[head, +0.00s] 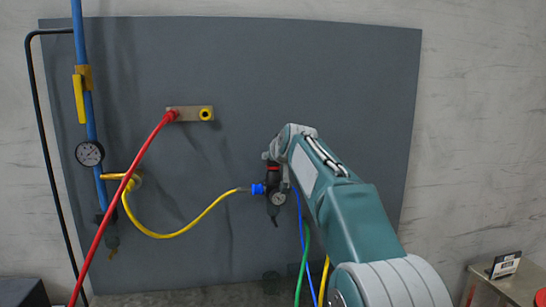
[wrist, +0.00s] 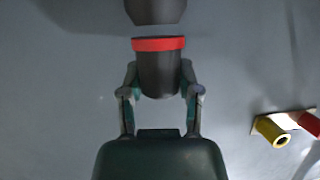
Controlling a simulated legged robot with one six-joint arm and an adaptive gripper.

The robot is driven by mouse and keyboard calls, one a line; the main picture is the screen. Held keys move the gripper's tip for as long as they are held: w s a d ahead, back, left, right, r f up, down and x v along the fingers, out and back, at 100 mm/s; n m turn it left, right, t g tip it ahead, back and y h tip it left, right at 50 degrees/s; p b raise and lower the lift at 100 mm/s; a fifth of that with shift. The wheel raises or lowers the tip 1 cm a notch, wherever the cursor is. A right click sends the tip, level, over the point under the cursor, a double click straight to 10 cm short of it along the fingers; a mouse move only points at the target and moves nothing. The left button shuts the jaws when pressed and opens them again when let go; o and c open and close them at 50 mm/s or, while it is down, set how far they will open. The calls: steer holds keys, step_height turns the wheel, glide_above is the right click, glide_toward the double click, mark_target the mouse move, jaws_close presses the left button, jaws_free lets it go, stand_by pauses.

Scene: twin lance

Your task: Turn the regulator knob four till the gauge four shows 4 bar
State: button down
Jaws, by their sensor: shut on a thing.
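The regulator knob (wrist: 158,75) is a black cylinder with a red ring at its far end, in the middle of the wrist view. My gripper (wrist: 159,82) has a finger on each side of it and is shut on it. In the head view the black regulator (head: 273,185) hangs on the dark panel, with its red ring (head: 273,168) just below my gripper (head: 276,158). The small round gauge (head: 279,199) is on the regulator's front; its needle is too small to read. My gripper partly hides the knob there.
A yellow hose (head: 180,233) joins the regulator's left through a blue fitting (head: 258,189). Blue, green and yellow lines hang below it. A metal block (head: 187,113) with a red hose and yellow port is up left. A larger gauge (head: 89,153) sits on the blue pipe.

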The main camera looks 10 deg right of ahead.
steer(key=shift+a+f, duration=0.1)
steer(key=shift+m+h, duration=1.8)
steer(key=shift+h, duration=0.3)
steer(key=shift+m+g+h, duration=0.8)
steer(key=shift+m+h, duration=0.8)
steer(key=shift+h, duration=0.1)
steer(key=shift+m+h, duration=0.3)
steer(key=shift+h, duration=0.1)
steer(key=shift+c, duration=1.4)
jaws_free()
steer(key=shift+w, duration=0.1)
